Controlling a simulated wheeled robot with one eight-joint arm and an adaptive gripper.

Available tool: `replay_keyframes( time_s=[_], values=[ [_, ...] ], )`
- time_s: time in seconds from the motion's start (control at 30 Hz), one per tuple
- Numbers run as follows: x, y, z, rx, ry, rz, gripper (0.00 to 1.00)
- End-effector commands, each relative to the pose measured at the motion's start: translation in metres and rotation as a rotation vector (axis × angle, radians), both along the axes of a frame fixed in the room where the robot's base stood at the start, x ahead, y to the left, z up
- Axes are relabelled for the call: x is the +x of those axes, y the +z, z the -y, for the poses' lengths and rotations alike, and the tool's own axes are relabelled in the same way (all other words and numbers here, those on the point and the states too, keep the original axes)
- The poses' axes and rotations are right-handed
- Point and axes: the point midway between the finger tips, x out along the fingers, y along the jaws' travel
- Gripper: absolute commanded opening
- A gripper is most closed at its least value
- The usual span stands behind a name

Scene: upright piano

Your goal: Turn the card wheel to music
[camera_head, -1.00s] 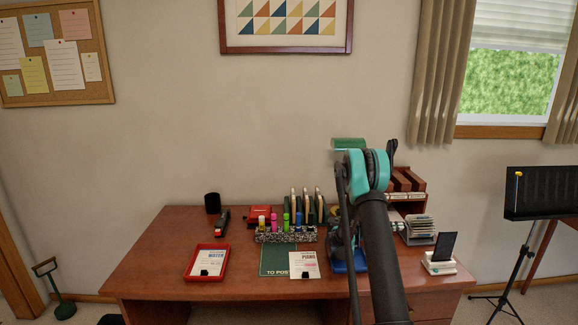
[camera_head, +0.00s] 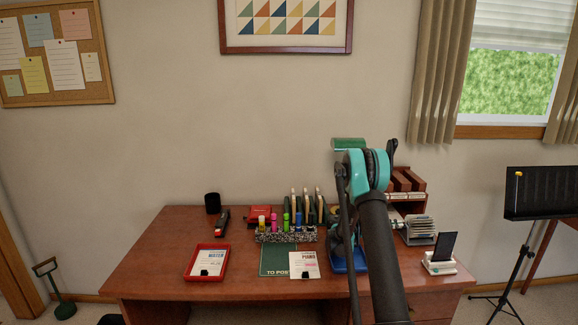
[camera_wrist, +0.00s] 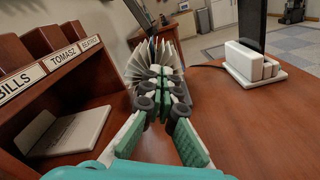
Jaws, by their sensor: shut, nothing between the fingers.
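The card wheel (camera_head: 420,231), a rotary file of pale fanned cards, stands on the right part of the desk in the head view. In the wrist view the card wheel (camera_wrist: 146,62) is straight ahead, its cards spread upward and to the left. My gripper (camera_wrist: 163,85) is shut and empty, with its fingertips at the near side of the cards. The fingers cover the lower part of the wheel, and I cannot tell whether they touch it.
A wooden organizer (camera_wrist: 50,62) labelled BILLS and TOMASZ stands close on the left in the wrist view. A white stand with a dark phone (camera_head: 441,250) is right of the wheel. Bare desktop (camera_wrist: 255,125) lies between. A music stand (camera_head: 540,195) is farther right.

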Motion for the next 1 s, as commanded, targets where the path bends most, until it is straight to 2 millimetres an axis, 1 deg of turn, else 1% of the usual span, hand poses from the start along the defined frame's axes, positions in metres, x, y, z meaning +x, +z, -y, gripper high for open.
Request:
replay_keyframes(
  time_s=[0.6, 1.0],
  values=[
    [0.014, 0.006, 0.0, -0.001, 0.0, 0.0, 0.0],
    [0.016, 0.006, -0.001, 0.001, 0.0, 0.0, 0.0]
  ],
)
